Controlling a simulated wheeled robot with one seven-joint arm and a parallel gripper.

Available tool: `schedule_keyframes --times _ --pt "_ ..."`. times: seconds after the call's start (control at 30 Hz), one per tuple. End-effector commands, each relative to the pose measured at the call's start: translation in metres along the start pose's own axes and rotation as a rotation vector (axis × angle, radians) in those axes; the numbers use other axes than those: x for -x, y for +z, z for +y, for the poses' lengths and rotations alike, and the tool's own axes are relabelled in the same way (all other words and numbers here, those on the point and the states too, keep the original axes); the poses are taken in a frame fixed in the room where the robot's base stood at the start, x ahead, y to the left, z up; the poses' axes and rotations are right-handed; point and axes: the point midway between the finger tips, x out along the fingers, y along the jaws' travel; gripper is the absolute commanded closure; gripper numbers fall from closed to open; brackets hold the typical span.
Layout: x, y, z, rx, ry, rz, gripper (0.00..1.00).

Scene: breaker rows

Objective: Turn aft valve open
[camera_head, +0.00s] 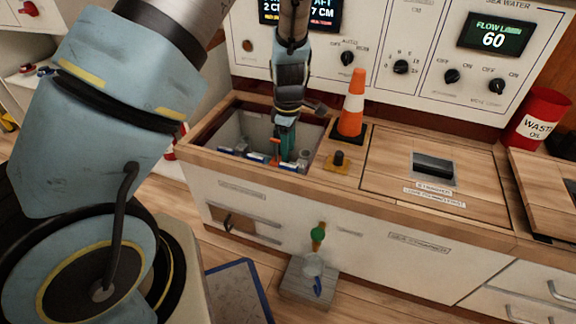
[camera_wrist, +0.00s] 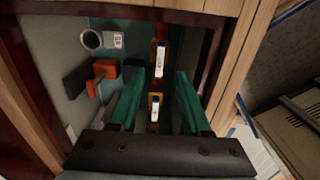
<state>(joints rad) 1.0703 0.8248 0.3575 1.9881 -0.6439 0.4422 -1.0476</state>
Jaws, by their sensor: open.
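My gripper (camera_head: 285,146) reaches down into an open well (camera_head: 232,128) in the wooden counter. In the wrist view its two teal fingers (camera_wrist: 160,78) are apart. Between and beyond them show two small yellow-edged parts with white labels (camera_wrist: 160,58), the nearer one (camera_wrist: 155,108) lying between the fingers; I cannot tell whether either is touched. An orange handle (camera_wrist: 105,69) stands to the left of the fingers, clear of them. It also shows in the head view as an orange piece (camera_head: 275,147). I cannot read which valve is the aft one.
A traffic cone (camera_head: 354,105) and a small yellow-based black knob (camera_head: 339,160) stand right of the well. The well's wooden rim and walls are close around my gripper. A red waste oil bin (camera_head: 540,118) stands far right. A green-knobbed fitting (camera_head: 318,234) is below the counter front.

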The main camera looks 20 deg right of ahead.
Motion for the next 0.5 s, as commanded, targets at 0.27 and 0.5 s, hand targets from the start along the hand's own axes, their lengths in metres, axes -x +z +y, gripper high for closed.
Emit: schedule_keyframes --times 0.27,0.5 --pt "-0.046 0.000 0.000 0.000 -0.001 0.000 0.53" --pt "-0.055 -0.001 0.000 0.000 0.001 0.000 0.53"
